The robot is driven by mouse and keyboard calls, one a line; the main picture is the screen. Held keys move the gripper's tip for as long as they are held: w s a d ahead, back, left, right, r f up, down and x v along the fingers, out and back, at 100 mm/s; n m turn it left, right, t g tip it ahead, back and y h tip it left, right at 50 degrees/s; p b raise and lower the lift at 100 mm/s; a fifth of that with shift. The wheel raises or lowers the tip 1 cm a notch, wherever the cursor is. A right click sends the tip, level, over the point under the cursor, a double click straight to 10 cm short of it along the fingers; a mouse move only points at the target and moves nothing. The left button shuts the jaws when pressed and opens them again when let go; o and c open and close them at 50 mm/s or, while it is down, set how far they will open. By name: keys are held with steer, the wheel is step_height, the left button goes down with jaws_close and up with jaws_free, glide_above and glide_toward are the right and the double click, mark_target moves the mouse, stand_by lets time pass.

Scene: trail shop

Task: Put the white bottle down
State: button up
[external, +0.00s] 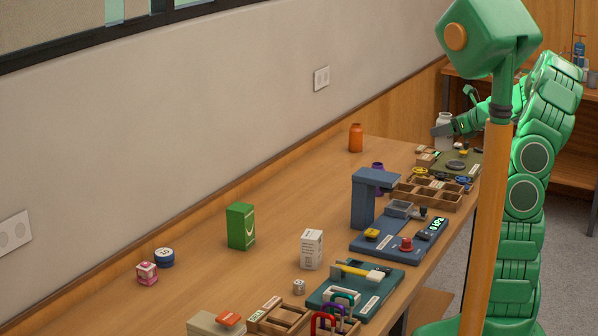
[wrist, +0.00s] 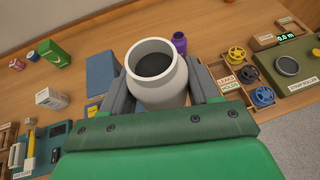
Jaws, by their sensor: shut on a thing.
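The white bottle (external: 444,124) is at the far end of the bench in the external view. It also shows in the wrist view (wrist: 157,88), upright, with its dark open mouth facing the camera. My gripper (external: 442,130) is shut on it, with one grey finger on each side of the bottle in the wrist view (wrist: 160,90). The bottle's base is hidden in both views, so I cannot tell whether it touches the bench.
The wooden bench (external: 190,255) has free room along the wall. An orange bottle (external: 355,138) stands near the far end. A purple bottle (wrist: 180,43), a blue press-like stand (external: 365,205), a wooden tray (external: 428,200) and a green box (external: 241,226) stand on the bench.

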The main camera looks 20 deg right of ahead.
steer(key=s+a+n+g+y, duration=0.2)
steer(key=a+n+g, duration=0.1)
steer(key=a, duration=1.1)
steer(key=s+a+r+n+g+y, duration=0.1)
steer(key=s+a+n+g+y, duration=0.2)
steer(key=a, duration=1)
steer(key=s+a+n+g+y, duration=0.1)
steer(key=s+a+n+g, duration=0.2)
steer(key=a, duration=1.1)
steer(key=s+a+n+g+h, duration=0.3)
steer(key=s+a+n+g, duration=0.6)
steer(key=s+a, duration=1.3)
step_height(320, 180, down, 11)
steer(key=w, duration=0.1)
steer(key=w+a+f, duration=0.2)
steer(key=a+f, duration=0.1)
steer(key=w+a+f, duration=0.3)
steer(key=a, duration=0.1)
steer(key=w+a+f, duration=0.3)
steer(key=a+f, duration=0.1)
steer(key=shift+w, duration=0.1)
steer(key=shift+a+f, duration=0.1)
steer(key=shift+f, duration=1.55)
